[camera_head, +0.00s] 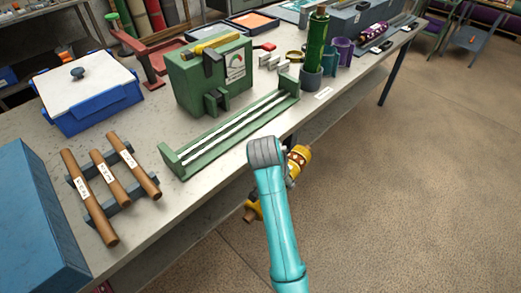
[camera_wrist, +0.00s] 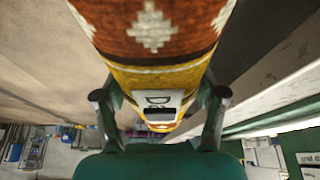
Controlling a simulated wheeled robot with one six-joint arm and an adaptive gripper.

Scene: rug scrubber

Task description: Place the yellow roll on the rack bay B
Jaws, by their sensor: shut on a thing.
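My gripper (camera_wrist: 160,98) is shut on the yellow roll (camera_wrist: 155,76), with one finger on each side of it. The roll is yellow with brown and white patterned bands and a small label near the fingers. In the head view, the yellow roll (camera_head: 299,158) is tilted in front of the table's edge, over the floor, and my arm hides its middle. A purple roll (camera_head: 372,31) lies on a grey rack (camera_head: 397,31) at the table's far right. The rack's bay markings are too small to read, so I cannot tell which is bay B.
Brown rods (camera_head: 87,195) lie on a grey stand at left, near a blue box (camera_head: 90,100). Floor at right is open.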

